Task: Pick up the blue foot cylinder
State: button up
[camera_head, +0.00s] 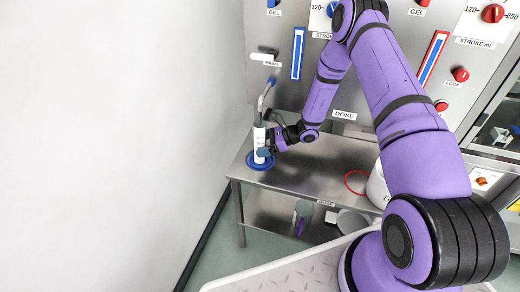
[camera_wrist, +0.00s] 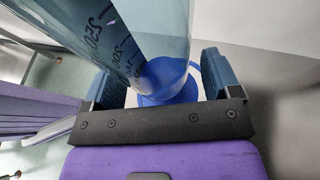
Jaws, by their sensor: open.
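The blue foot cylinder (camera_head: 259,139) stands upright on a blue ring at the left end of the steel table, below the bent spout. In the wrist view it is a clear cylinder (camera_wrist: 165,40) with dark graduation marks and a blue foot. My gripper (camera_head: 270,143) is beside it at mid-height, partly hidden by my wrist. In the wrist view my gripper (camera_wrist: 165,78) is open, with one finger on each side of the cylinder. I cannot tell whether the fingers touch it.
The steel table (camera_head: 315,175) has free room right of the cylinder. A red ring (camera_head: 346,183) and a white container (camera_head: 377,187) are farther right. The spout (camera_head: 264,97) hangs close above the cylinder. Small items (camera_head: 302,212) stand on the lower shelf.

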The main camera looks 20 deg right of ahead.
aim_at(262, 137)
jog(key=c, duration=1.1)
jog(key=shift+r, duration=0.1)
jog(key=shift+c, duration=0.2)
jog(key=shift+r, duration=0.55)
notch_tip(262, 137, up, 2)
jog(key=shift+r, duration=0.15)
jog(key=s+d+r, duration=0.1)
jog(key=s+d, duration=0.8)
jog(key=s, duration=0.4)
jog(key=shift+d+r, duration=0.15)
jog(key=shift+r, duration=0.05)
